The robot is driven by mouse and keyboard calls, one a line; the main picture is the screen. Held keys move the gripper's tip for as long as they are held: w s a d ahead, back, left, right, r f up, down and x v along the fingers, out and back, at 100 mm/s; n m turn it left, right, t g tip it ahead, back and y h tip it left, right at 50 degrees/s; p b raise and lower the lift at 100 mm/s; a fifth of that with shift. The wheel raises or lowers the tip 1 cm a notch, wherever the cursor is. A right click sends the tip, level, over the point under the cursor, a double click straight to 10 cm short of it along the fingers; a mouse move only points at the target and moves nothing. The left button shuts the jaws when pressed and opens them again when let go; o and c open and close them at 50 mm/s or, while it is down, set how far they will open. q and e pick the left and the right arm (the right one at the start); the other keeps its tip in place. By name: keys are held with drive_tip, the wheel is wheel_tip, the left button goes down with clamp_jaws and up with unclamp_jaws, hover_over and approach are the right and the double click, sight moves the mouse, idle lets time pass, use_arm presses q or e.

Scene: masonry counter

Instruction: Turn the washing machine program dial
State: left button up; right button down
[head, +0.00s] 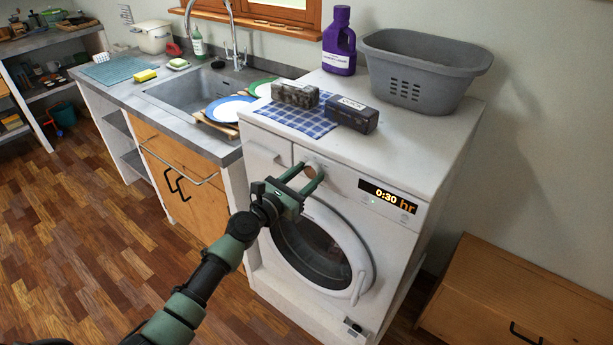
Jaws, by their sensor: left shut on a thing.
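The white washing machine (411,239) stands right of the sink counter. The program dial (312,168) is a round knob on the front panel, left of the display and above the round door (322,246). My left gripper (307,179) reaches up from the lower left and is shut on the dial. The fingers hide part of the dial, so its pointer position cannot be read. My right gripper is not in view.
On top of the machine are a purple detergent bottle (339,42), a grey basket (420,66), two dark boxes and a blue checked cloth (299,122). The sink counter (117,95) is at left. A wooden cabinet (524,300) stands at lower right. The floor at left is clear.

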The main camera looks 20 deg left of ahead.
use_arm(q)
drive_tip(key=m+b, duration=0.1)
drive_tip(key=m, duration=0.3)
drive_tip(key=shift+f, duration=0.1)
drive_tip(key=m+b, duration=0.1)
drive_tip(key=m, duration=0.4)
drive_tip(key=m+b, duration=0.1)
drive_tip(key=m, duration=0.3)
drive_tip(key=shift+m+b, duration=0.3)
drive_tip(key=shift+b, duration=0.05)
drive_tip(key=m+b, duration=0.1)
drive_tip(key=m, duration=1.1)
drive_tip(key=shift+m, duration=0.3)
drive_tip(key=m, duration=0.4)
drive_tip(key=shift+m+p, duration=0.35)
drive_tip(key=shift+m, duration=1.75)
